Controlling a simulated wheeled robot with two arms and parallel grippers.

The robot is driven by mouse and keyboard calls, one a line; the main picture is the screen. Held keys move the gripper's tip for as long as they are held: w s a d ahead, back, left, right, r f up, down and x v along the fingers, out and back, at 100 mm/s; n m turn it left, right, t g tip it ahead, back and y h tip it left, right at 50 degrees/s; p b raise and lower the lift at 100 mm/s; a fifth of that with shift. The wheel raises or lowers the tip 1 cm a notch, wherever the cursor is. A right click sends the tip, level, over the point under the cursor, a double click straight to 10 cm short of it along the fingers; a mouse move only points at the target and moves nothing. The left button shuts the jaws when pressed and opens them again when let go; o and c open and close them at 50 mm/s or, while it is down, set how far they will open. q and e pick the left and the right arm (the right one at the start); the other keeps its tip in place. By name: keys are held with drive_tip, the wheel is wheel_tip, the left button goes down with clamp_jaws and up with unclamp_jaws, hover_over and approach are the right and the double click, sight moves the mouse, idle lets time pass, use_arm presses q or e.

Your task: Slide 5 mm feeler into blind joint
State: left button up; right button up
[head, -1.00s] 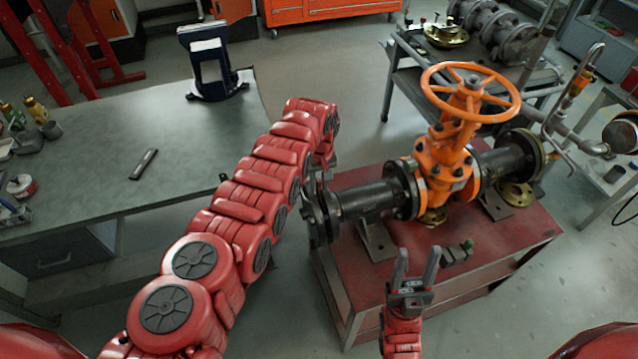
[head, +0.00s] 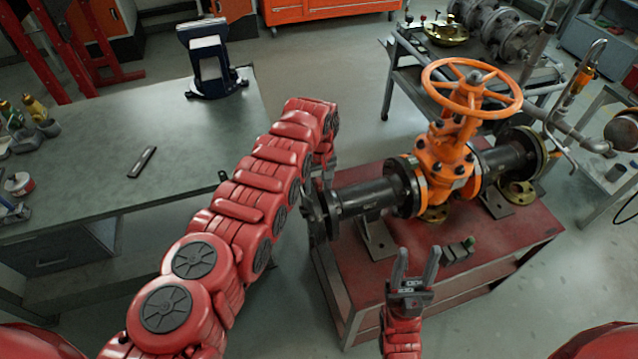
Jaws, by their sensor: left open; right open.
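The orange gate valve (head: 446,160) with its handwheel (head: 471,88) sits in a black pipe on a red table. At the pipe's left end is a dark flanged joint (head: 332,214). My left gripper (head: 318,192) is at this joint, open, with its fingers partly hidden by my own arm and dark against the flange. I cannot tell whether it touches. My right gripper (head: 416,254) is open and empty, fingers upward, in front of the valve. I cannot clearly make out the feeler.
The red table (head: 520,240) has bare room at its front right. A grey workbench (head: 90,200) at left bears a dark flat strip (head: 142,161), a blue stand (head: 207,65) and small containers. A grey cart (head: 405,75) with parts stands behind the valve.

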use_arm(q)
drive_tip(key=shift+w+r, duration=0.1)
drive_tip(key=shift+r, duration=0.4)
wheel_tip(320, 180, up, 16)
drive_tip(key=b, duration=0.3)
drive_tip(key=shift+s+b, duration=0.3)
drive_tip(key=shift+d+r, duration=0.1)
